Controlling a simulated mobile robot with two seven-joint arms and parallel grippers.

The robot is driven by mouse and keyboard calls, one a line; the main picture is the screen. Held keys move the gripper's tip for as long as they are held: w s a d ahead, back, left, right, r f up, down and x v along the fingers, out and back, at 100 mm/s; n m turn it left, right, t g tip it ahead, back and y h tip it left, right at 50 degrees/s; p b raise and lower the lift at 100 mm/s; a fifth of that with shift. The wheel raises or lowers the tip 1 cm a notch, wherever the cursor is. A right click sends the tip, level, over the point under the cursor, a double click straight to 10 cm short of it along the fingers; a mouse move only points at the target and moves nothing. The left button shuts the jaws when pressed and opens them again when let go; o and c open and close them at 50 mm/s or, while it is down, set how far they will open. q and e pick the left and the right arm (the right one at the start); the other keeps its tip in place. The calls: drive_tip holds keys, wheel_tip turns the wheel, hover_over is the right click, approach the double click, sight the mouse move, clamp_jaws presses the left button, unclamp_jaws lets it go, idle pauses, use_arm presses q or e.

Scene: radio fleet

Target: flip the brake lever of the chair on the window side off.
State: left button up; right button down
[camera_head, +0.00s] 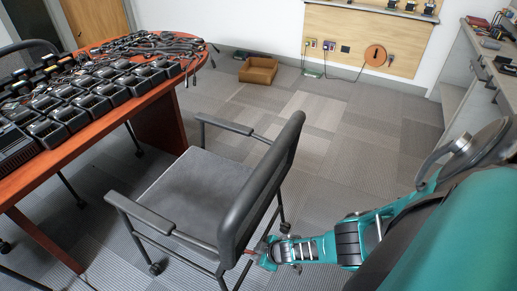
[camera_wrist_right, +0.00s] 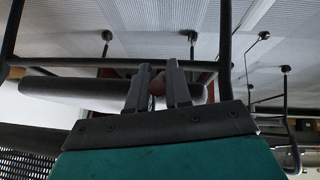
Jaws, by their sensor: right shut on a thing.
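A dark office chair (camera_head: 200,185) with a grey seat, black armrests and caster wheels stands in the middle of the head view, beside the table. My right gripper (camera_head: 258,249) is low behind its backrest, at the frame's lower rear. In the right wrist view, the two fingers of my right gripper (camera_wrist_right: 158,82) are close around a small reddish piece (camera_wrist_right: 157,87), which looks like the brake lever. Most of it is hidden between the fingers, so its position cannot be told. Chair frame tubes and casters surround the fingers there. My left gripper is not in view.
A reddish wooden table (camera_head: 160,104) full of radios and chargers stands at the left, with another chair (camera_head: 30,57) behind it. A brown box (camera_head: 258,70) lies on the floor by the wall. A counter (camera_head: 490,65) runs along the right. Carpet beyond the chair is free.

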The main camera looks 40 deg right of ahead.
drive_tip(key=shift+w, duration=0.1)
idle(0.4)
drive_tip(key=c, duration=1.1)
unclamp_jaws()
drive_tip(key=shift+r, duration=0.1)
drive_tip(key=shift+p+v, duration=2.95)
drive_tip(key=shift+v, duration=3.45)
drive_tip(key=shift+a, duration=0.1)
